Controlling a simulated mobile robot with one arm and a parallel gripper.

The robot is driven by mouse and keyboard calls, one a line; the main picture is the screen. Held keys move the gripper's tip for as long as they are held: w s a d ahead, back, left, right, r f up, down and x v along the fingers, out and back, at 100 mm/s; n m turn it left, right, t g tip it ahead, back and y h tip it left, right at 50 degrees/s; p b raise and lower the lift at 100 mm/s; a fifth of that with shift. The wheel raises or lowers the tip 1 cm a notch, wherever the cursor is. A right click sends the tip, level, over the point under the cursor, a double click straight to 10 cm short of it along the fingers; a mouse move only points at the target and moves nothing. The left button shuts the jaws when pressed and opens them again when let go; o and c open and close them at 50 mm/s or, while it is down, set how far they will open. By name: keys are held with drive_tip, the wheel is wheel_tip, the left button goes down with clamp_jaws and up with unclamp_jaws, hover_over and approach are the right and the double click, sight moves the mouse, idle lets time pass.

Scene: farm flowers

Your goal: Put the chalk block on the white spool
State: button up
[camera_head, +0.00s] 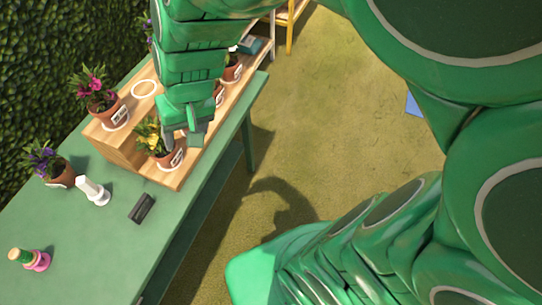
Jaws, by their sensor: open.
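A white object (92,190) with a blocky end and a rounder end is on the green table (65,225), beside the purple-flower pot. It may be the white spool, but I cannot tell whether the blocky end is a separate chalk block. A small dark block (142,208) lies on the table to its right. No other chalk block is clear to me. My gripper (190,138) is open, pointing down above or beside the yellow-flower pot (160,145), apart from the white object. The arm hides part of the wooden stand.
A wooden stand (122,145) holds several potted flowers, with a white ring (145,88) on its top. A purple-flower pot (60,175) and a pink spool-like piece (40,262) with a green-and-tan top are on the table. The table's front middle is clear.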

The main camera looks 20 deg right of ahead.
drive_tip(key=s+d+r+m+g+h, duration=0.1)
drive_tip(key=s+d+r+g+h, duration=0.1)
drive_tip(key=s+d, duration=1.3)
drive_tip(key=shift+d+r+g+h, duration=0.2)
drive_tip(key=shift+d+g+h, duration=0.35)
drive_tip(key=shift+d, duration=0.2)
